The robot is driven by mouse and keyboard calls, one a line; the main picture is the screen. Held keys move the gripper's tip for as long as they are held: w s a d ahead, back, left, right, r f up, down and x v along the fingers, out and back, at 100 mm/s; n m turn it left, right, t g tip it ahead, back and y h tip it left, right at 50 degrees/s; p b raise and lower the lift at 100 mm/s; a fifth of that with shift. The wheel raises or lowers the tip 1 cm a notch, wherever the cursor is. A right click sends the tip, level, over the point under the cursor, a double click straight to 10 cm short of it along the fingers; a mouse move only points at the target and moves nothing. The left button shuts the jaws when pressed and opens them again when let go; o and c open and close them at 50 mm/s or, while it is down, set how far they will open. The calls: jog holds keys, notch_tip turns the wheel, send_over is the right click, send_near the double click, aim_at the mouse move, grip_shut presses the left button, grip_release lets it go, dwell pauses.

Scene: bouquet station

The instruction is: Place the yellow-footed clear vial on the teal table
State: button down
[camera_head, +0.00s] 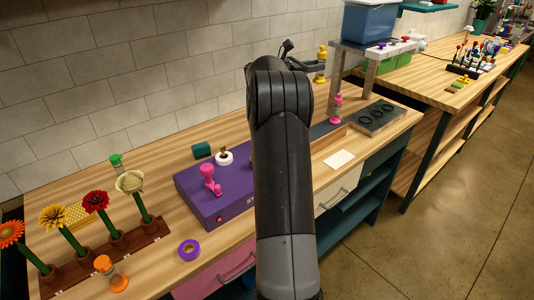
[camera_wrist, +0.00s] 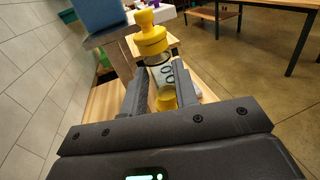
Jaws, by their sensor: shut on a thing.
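The yellow-footed clear vial (camera_head: 321,78) has a yellow knobbed top and stands about upright in the head view, above the wooden bench. In the wrist view its yellow top (camera_wrist: 151,42) shows beyond the fingertips and its yellow foot (camera_wrist: 166,98) shows between the fingers. My gripper (camera_head: 312,65) is shut on the vial's clear middle, and the fingers also show in the wrist view (camera_wrist: 160,82). My arm hides part of the bench. A teal surface (camera_head: 430,6) shows at the top right of the head view; I cannot tell whether it is the teal table.
A raised stand (camera_head: 339,75) with a blue bin (camera_head: 369,22) is right of the vial. A pink vial (camera_head: 337,108) and a dark tray (camera_head: 376,118) are below it. A purple box (camera_head: 213,190) and flower rack (camera_head: 110,250) stand left. The floor at right is clear.

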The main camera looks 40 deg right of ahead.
notch_tip(320, 180, down, 14)
jog(key=shift+w+a+f, duration=0.7)
jog(key=shift+w+f, duration=1.05)
jog(key=shift+w, duration=0.05)
jog(key=shift+w+a+f, duration=0.7)
jog(key=shift+w+f, duration=1.1)
jog(key=shift+w, duration=0.05)
jog(key=shift+w+a+f, duration=0.7)
jog(key=shift+w+f, duration=1.05)
jog(key=shift+w, duration=0.05)
jog(key=shift+f, duration=0.1)
jog(key=c, duration=1.1)
grip_release()
